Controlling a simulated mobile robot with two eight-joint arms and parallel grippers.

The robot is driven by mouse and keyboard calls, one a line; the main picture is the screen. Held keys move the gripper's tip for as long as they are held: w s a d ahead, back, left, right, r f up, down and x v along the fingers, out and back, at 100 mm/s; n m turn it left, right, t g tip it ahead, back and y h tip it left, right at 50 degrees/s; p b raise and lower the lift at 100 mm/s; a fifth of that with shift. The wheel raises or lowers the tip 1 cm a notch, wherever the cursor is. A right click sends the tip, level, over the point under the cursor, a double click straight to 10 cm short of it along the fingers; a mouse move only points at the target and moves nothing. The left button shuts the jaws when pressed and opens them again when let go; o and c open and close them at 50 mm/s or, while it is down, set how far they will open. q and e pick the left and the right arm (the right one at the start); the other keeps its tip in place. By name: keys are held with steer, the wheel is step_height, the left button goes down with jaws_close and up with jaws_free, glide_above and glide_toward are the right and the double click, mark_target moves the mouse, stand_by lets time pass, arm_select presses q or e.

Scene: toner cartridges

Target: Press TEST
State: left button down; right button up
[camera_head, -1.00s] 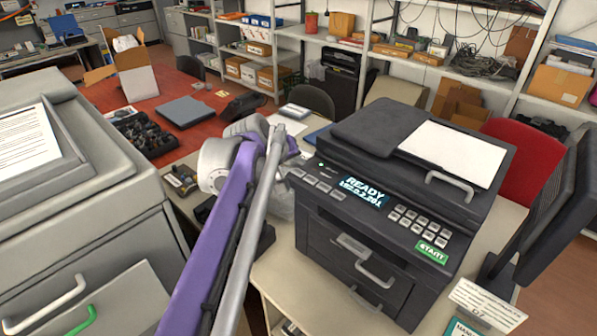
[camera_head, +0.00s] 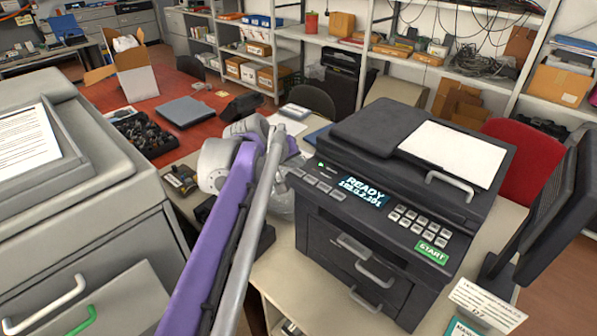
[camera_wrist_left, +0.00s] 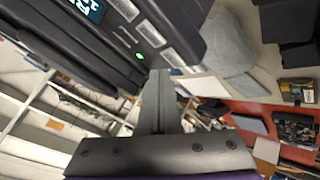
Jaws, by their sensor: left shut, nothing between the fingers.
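The dark printer (camera_head: 365,255) stands on the beige table, and its screen (camera_head: 361,191) reads READY with a line of digits. Left of the screen is a row of grey buttons (camera_head: 317,183); I cannot read their labels, so I cannot tell which is TEST. In the left wrist view the grey buttons (camera_wrist_left: 160,42) and a lit green light (camera_wrist_left: 140,57) show on the panel. My left gripper (camera_wrist_left: 158,80) is shut and empty, its tips close to the panel edge near that light. I cannot tell whether they touch. My arm hides most of this gripper in the head view.
A large grey machine (camera_head: 95,190) stands at the left. A dark monitor (camera_head: 545,190) is at the right, with a white card (camera_head: 488,303) in front. A number keypad and the green START key (camera_head: 431,252) lie right of the screen. Shelves line the back.

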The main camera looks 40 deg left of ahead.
arm_select(q)
steer(key=shift+f, duration=0.1)
steer(key=shift+f, duration=0.35)
steer(key=shift+f, duration=0.4)
stand_by(0.7)
stand_by(0.4)
steer(key=shift+r, duration=0.7)
steer(key=shift+r+p, duration=0.15)
steer(key=shift+p, duration=0.25)
steer(key=shift+w, duration=0.1)
